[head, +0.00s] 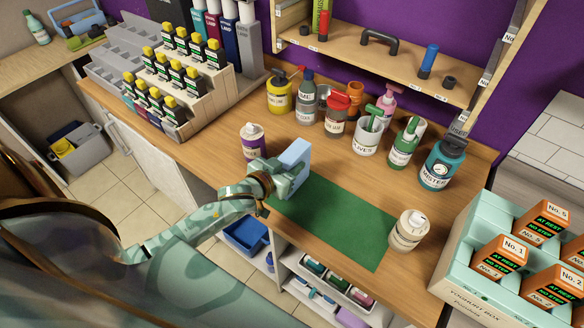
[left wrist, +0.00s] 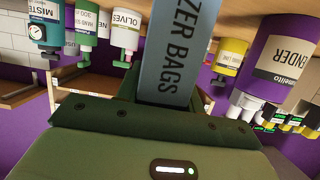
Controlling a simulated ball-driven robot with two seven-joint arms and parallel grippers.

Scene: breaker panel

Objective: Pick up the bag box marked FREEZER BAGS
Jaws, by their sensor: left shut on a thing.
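The light blue bag box (head: 296,153) stands upright in my left gripper (head: 287,178), at the far left end of the green mat (head: 335,220). In the left wrist view, which is upside down, the box (left wrist: 172,60) shows the letters "ZER BAGS". My left gripper (left wrist: 165,92) is shut on it there. The gripper hides the lower part of the box in the head view, so I cannot tell whether it touches the counter. My right gripper is not in view.
Several bottles and the OLIVES pot (head: 368,136) line the back. A white bottle (head: 408,230) stands at the mat's right. A mint crate (head: 455,268) holds orange boxes. The mat is mostly clear.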

